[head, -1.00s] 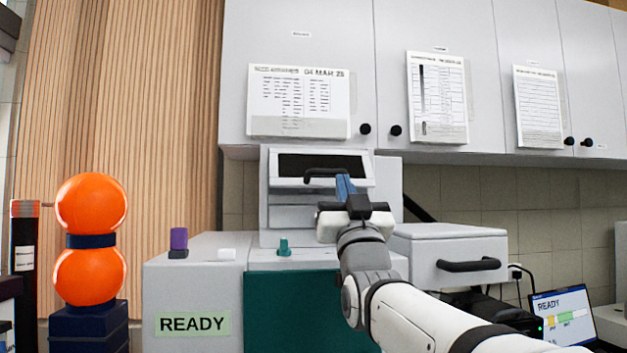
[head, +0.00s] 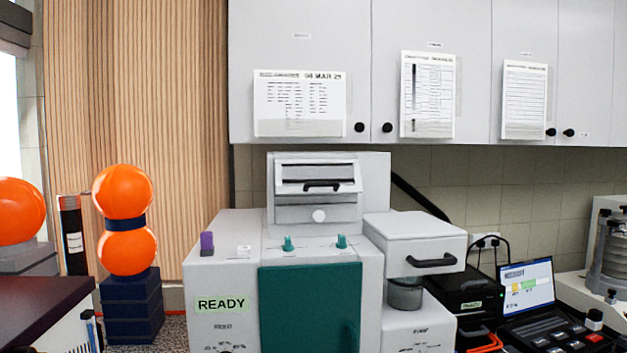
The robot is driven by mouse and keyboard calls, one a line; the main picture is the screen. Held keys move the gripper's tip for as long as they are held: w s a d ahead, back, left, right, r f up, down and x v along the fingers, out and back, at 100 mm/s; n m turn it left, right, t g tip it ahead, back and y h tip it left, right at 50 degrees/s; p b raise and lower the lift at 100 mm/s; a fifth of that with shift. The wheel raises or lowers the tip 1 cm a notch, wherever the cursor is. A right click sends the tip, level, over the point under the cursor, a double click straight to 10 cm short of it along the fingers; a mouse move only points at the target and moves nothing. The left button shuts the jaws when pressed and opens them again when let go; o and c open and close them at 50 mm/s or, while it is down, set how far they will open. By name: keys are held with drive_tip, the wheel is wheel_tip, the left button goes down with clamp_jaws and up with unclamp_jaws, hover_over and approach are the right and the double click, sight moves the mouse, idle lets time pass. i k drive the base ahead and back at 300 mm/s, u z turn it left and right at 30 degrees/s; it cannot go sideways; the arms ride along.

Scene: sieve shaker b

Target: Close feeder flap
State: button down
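The feeder flap (head: 318,187) is the pale panel with a black bar handle (head: 322,185) on the upper front of the grey machine (head: 373,170). A dark strip shows along the flap's upper part, above the handle. I cannot tell from this angle whether the flap is fully shut. My gripper and arm are out of view, and nothing covers the flap.
A grey box with a black handle (head: 432,262) juts out at the machine's right, above a dark jar (head: 404,294). Two teal knobs (head: 288,243) stand below the flap, above a teal panel (head: 310,308). Orange balls on dark stands (head: 122,191) are at the left.

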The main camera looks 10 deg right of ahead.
sight(323, 175)
drive_tip(key=i, duration=0.55)
drive_tip(key=z, duration=1.05)
